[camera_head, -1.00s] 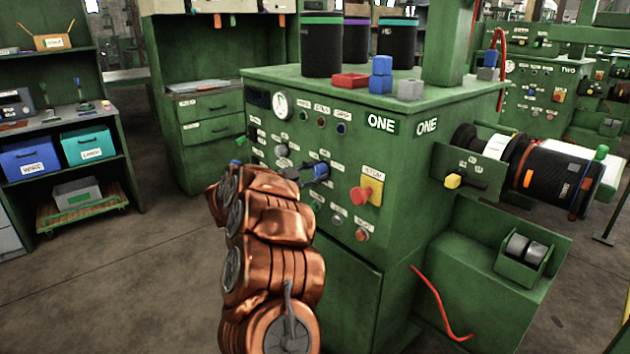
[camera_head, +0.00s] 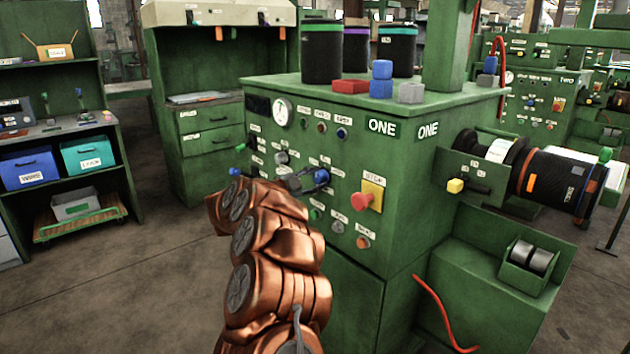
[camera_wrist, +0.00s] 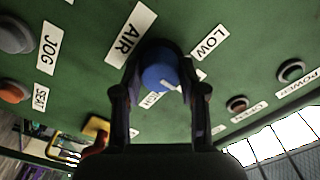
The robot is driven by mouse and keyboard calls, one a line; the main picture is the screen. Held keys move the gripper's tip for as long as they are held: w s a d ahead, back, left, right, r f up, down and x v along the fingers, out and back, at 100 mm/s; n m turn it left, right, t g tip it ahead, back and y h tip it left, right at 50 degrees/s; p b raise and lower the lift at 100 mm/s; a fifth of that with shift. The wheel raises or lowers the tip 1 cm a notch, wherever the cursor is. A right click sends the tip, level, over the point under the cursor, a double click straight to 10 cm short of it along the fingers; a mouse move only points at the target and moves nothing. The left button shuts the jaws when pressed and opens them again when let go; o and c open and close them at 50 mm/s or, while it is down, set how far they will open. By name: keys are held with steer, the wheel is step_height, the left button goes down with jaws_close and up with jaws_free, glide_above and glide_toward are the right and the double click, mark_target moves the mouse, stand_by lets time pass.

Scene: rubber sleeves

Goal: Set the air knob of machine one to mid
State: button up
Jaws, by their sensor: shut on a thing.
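Machine one (camera_head: 400,165) is a green cabinet marked ONE, with a panel of knobs, lamps and buttons facing me. The air knob (camera_wrist: 158,76) is round and blue; in the wrist view it sits beside the AIR label, with a LOW label to its right. My gripper (camera_wrist: 157,80) has its two dark fingers closed around the knob's sides.
A red stop button (camera_head: 361,201) on a yellow plate is close to the right of the knob. A grey knob (camera_head: 281,157) lies up and left. Floor (camera_head: 160,270) is clear on the left.

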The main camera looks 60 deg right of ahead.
steer(key=o, duration=1.1)
steer(key=shift+o, duration=0.2)
steer(key=v, duration=1.2)
